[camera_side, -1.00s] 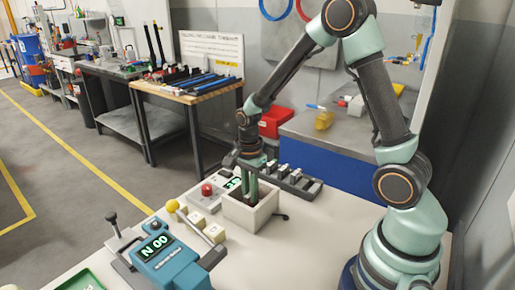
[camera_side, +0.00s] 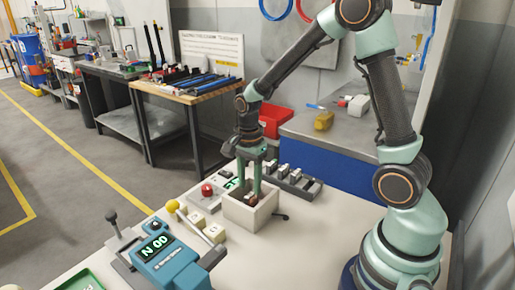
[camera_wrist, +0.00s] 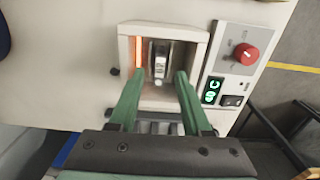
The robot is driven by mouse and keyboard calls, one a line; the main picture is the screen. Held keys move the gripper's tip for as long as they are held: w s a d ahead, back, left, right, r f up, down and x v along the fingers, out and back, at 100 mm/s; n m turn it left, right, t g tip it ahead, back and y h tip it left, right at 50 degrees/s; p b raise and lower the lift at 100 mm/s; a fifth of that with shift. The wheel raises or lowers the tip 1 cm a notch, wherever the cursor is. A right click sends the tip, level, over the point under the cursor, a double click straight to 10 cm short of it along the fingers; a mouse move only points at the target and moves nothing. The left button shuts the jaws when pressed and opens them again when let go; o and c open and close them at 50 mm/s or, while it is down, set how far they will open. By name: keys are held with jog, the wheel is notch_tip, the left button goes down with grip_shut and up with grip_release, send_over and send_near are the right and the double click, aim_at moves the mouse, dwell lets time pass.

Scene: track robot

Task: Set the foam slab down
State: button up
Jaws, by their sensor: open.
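An open-topped pale box (camera_side: 248,217) stands on the bench, and its rim also shows in the wrist view (camera_wrist: 126,55). Inside it is a small light-and-dark grey piece (camera_wrist: 159,60), seen between my fingers. I cannot tell whether it is the foam slab; nothing else in view is clearly a foam slab. My gripper (camera_side: 249,193) points down into the box with its two green fingers spread. In the wrist view the open fingertips (camera_wrist: 160,75) lie on either side of the grey piece, with gaps. The box walls hide its base.
A strip on the box's inner left wall glows orange (camera_wrist: 139,56). A panel with a red knob (camera_wrist: 246,54) and green display adjoins the box. A dark slotted rack (camera_side: 298,183) stands behind it. A blue lever device (camera_side: 172,254) is at front left. Bench front right is clear.

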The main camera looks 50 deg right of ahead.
aim_at(250, 194)
notch_tip(250, 194, up, 8)
jog(key=s+a+r+n+t, duration=0.2)
jog(key=s+r+n, duration=0.2)
jog(key=n, duration=0.5)
jog(key=s+a+r+n+t, duration=0.2)
jog(key=s+r+n+t, duration=0.1)
jog(key=n, duration=0.6)
jog(key=shift+s+a+r+t, duration=0.3)
jog(key=shift+s+r, duration=0.35)
jog(key=shift+s, duration=0.35)
